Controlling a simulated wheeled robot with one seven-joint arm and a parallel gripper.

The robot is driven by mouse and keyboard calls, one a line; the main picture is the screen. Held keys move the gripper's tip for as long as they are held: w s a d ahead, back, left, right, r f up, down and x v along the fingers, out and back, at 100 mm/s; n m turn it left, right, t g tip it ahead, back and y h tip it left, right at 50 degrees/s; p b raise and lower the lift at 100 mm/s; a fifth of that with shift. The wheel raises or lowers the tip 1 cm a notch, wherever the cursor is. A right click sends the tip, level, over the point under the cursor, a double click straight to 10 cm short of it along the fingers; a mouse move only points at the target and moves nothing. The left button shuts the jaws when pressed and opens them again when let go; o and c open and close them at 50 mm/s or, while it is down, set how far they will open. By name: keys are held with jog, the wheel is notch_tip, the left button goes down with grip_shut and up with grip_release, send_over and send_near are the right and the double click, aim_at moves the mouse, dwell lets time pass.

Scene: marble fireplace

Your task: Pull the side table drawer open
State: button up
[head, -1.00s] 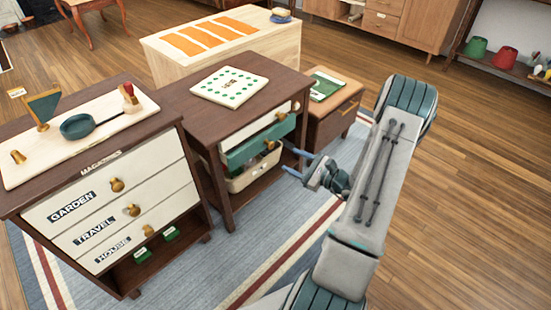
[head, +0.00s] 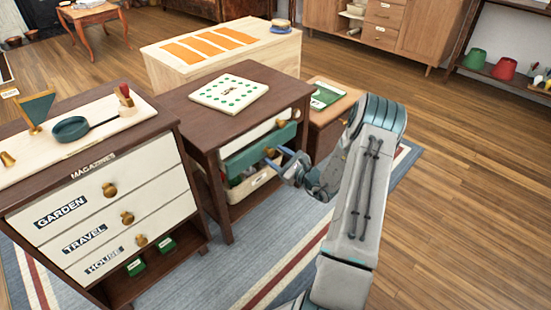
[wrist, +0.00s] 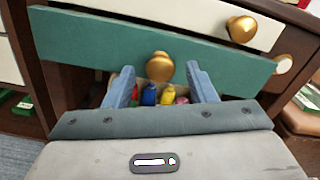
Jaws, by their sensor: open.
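The dark wood side table (head: 205,95) stands mid-view with a white top drawer (head: 283,123) and a green drawer (head: 245,156) below it. The green front stands out slightly from the white one. In the wrist view the green drawer (wrist: 90,48) spans the picture, with a round gold knob (wrist: 160,67) at its middle. My gripper (head: 279,157) is in front of this drawer. In the wrist view its open fingers (wrist: 163,75) lie to either side of the knob, with gaps; I cannot tell how deep they reach past it.
A pale bin with small coloured items (wrist: 150,98) sits under the green drawer. A magazine cabinet (head: 110,190) stands at the left. A small brown table (head: 318,128) is close at the right, behind my arm. Rug and open wood floor lie in front and right.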

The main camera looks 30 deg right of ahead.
jog(key=shift+w+a, duration=0.2)
jog(key=shift+w, duration=0.3)
grip_shut()
jog(key=p+v, duration=0.2)
jog(key=v, duration=1.7)
jog(key=shift+s+r, duration=0.1)
jog(key=shift+r, duration=0.05)
grip_release()
jog(key=shift+d, duration=0.1)
